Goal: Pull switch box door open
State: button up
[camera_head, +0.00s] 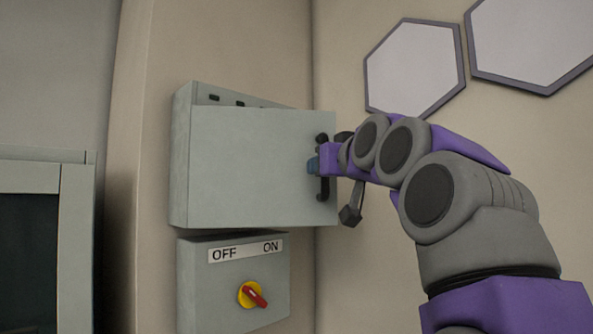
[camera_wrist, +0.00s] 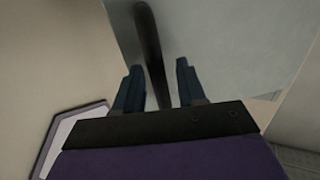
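The switch box (camera_head: 181,160) is a pale grey-green box on the wall in the head view. A dark upright bar handle (camera_head: 323,190) is at the door's right edge. My gripper (camera_head: 313,165) is at this handle, partly hiding its middle. In the wrist view, the handle (camera_wrist: 152,50) runs between the two blue fingers of my gripper (camera_wrist: 157,88). The fingers are apart, with a visible gap on each side of the bar.
A smaller box with an OFF/ON label (camera_head: 246,248) and a red and yellow rotary switch (camera_head: 253,295) is just below the switch box. A grey-framed dark panel (camera_head: 30,250) is at the left. Hexagonal panels (camera_head: 415,68) are on the wall at upper right.

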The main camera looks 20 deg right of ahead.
jog(key=w+d+n+y+p, duration=0.2)
jog(key=w+n+y+p, duration=0.2)
jog(key=w+y+p, duration=0.2)
jog(key=w+p, duration=0.2)
jog(key=w, duration=0.2)
jog(key=shift+d+g+y+p, duration=0.2)
jog(key=shift+g+y+p, duration=0.1)
jog(key=shift+g+y, duration=0.1)
jog(key=shift+d, duration=0.25)
jog(key=shift+s+r, duration=0.1)
